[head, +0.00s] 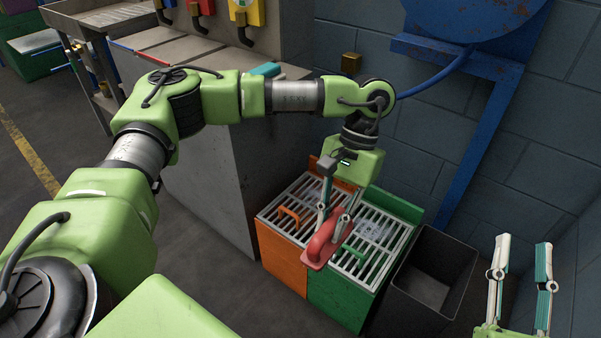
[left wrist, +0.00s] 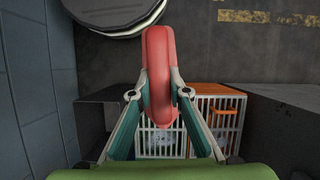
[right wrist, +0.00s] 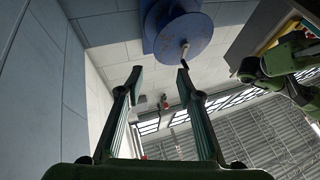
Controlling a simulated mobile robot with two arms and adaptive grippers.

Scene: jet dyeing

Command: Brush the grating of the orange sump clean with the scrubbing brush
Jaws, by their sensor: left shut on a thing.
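My left gripper (head: 335,212) is shut on the red scrubbing brush (head: 322,244), which also shows upright between the fingers in the left wrist view (left wrist: 158,75). In the head view the brush overlaps the gratings near the line between the two sumps; I cannot tell whether it touches. The orange sump (head: 281,262) has a pale slatted grating with an orange handle (head: 289,215), partly hidden by my arm and the brush. It also shows right of the brush in the left wrist view (left wrist: 221,88). My right gripper (head: 520,278) is open and empty, away at the right.
A green sump (head: 336,304) with a similar grating adjoins the orange one on the right. A dark open bin (head: 428,285) stands beside it. A grey cabinet (head: 205,165) is at the left, and a blue wall-mounted frame (head: 480,140) rises behind.

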